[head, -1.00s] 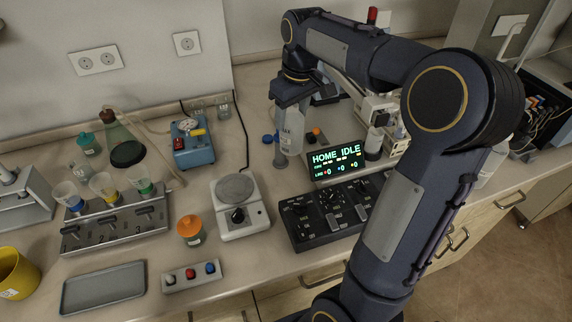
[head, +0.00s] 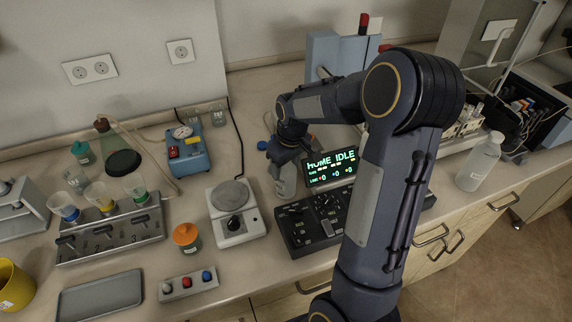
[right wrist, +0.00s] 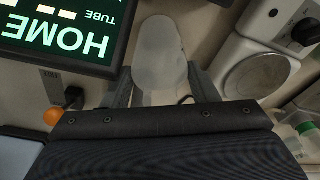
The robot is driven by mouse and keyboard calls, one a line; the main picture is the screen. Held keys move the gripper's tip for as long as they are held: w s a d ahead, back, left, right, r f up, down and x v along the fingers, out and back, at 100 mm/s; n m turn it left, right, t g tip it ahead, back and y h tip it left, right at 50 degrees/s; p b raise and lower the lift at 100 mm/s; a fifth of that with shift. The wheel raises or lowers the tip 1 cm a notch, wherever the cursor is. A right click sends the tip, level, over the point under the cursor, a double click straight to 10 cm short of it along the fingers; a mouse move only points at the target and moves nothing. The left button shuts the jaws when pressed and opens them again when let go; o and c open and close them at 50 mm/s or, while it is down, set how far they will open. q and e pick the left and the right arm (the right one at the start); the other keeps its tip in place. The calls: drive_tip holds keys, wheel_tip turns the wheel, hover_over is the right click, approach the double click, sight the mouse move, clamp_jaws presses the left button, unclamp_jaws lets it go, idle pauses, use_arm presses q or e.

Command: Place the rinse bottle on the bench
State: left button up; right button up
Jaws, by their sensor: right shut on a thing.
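My right gripper (head: 290,150) is shut on a pale translucent bottle (head: 286,181), which fits the rinse bottle. The bottle hangs below the gripper between the balance and the lit display, its top hidden by the gripper. In the right wrist view the bottle (right wrist: 160,55) sits between the two fingers (right wrist: 160,92). I cannot tell whether its base touches the bench (head: 262,95). A second translucent bottle (head: 480,163) stands upright on the bench at the right. My left gripper is not in view.
The display (head: 331,169) and black control panel (head: 318,218) are close right of the held bottle. The balance (head: 236,211) is close left, with a blue pump (head: 189,149) behind it. An orange-capped jar (head: 187,237) stands farther left. My right arm hides part of the bench.

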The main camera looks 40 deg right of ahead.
drive_tip(key=shift+f, duration=0.15)
drive_tip(key=o, duration=1.4)
drive_tip(key=shift+o, duration=0.2)
wheel_tip(320, 180, up, 12)
drive_tip(key=s, duration=0.2)
drive_tip(key=s+a+f+m+t+y, duration=0.2)
drive_tip(key=s+a+f+t+y, duration=0.1)
drive_tip(key=s+a, duration=1.3)
drive_tip(key=s, duration=0.3)
drive_tip(key=shift+a+m+t+y+b, duration=0.3)
drive_tip(key=shift+a+m+t+b, duration=0.05)
drive_tip(key=shift+m+t, duration=0.05)
drive_tip(key=shift+s, duration=0.1)
